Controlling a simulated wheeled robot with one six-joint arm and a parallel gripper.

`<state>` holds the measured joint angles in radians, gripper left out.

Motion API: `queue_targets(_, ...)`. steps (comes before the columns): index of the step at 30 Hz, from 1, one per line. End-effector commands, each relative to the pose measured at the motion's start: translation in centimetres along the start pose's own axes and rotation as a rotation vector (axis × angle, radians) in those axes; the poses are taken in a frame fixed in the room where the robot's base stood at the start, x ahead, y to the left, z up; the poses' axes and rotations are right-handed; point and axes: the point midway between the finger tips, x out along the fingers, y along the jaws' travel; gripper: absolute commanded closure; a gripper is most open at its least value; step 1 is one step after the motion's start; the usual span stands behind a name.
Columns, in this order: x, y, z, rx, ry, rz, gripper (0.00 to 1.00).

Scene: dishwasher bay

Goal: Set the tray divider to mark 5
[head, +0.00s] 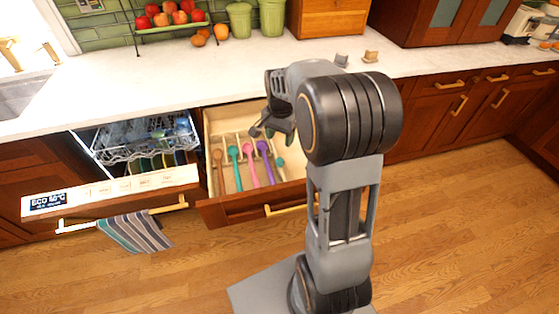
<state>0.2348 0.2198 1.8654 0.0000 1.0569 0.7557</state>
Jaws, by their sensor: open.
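The open drawer (292,196) holds a pale utensil tray (209,149) with thin partitions. Long-handled utensils lie in it: a brown one (218,172), a teal one (236,168), a pink one (250,166) and a purple one (266,164). Which partition is the movable divider, and any numbered marks, are too small to tell. My gripper (270,132) is open above the back right part of the drawer, fingers pointing down. It appears empty. My arm hides the drawer's right end.
Left of the drawer, the dishwasher (110,188) is open with its rack (130,145) out and a striped towel (135,231) on its handle. The counter (150,85) behind bears a fruit stand (172,29) and green canisters (240,20). The wooden floor in front is clear.

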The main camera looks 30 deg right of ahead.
Motion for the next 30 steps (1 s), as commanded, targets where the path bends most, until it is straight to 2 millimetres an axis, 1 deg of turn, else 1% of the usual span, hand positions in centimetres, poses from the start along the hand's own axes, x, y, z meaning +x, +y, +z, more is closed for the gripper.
queue_targets(1, 1.2, 0.0, 0.1, -0.001, -0.004, 0.004, 0.43)
queue_targets(6, 4.5, 0.0, 0.1, -0.004, -0.003, 0.003, 0.43)
queue_targets(9, 6.3, 0.0, 0.1, -0.004, -0.003, 0.002, 0.43)
queue_targets(15, 8.9, 0.0, 0.1, -0.005, -0.002, 0.002, 0.43)
queue_targets(21, 10.3, 0.0, 0.1, -0.005, -0.001, 0.001, 0.43)
queue_targets(30, 10.5, 0.0, 0.1, -0.005, 0.001, -0.001, 0.43)
